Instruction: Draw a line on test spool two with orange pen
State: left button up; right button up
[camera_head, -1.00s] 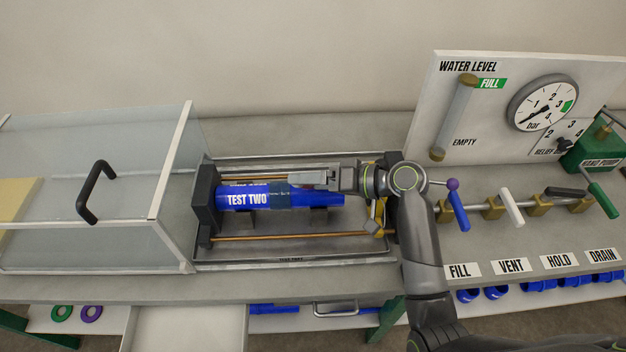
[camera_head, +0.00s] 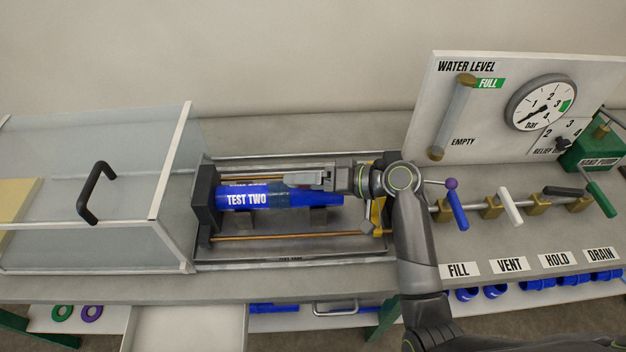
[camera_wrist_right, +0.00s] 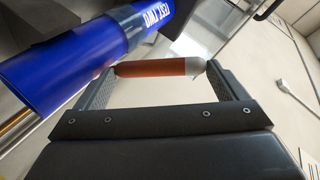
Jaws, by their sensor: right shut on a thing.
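Test spool two (camera_head: 246,199) is a blue pipe with a white TEST TWO label. It lies level in the metal rig, its left end against a dark block. It also shows in the wrist view (camera_wrist_right: 60,72), at the upper left. My right gripper (camera_head: 290,180) reaches in from the right over the back side of the spool. In the wrist view my right gripper (camera_wrist_right: 160,72) is shut on the orange pen (camera_wrist_right: 150,68). The pen's left end is close to the spool; I cannot tell whether it touches. The head view does not show the pen. My left gripper is out of view.
A clear guard box (camera_head: 95,190) with a black handle stands left of the rig. Copper-coloured rods (camera_head: 290,236) run along the rig. Valve levers (camera_head: 458,210) and a gauge panel (camera_head: 540,100) stand to the right. Bare bench (camera_head: 300,130) lies behind the rig.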

jog(key=shift+a, duration=0.35)
jog(key=shift+d, duration=0.3)
jog(key=shift+d, duration=0.25)
jog(key=shift+d+p, duration=0.35)
jog(key=shift+d, duration=0.15)
jog(key=shift+a, duration=0.15)
jog(key=shift+a, duration=0.4)
jog(key=shift+a, duration=0.3)
jog(key=shift+a, duration=0.2)
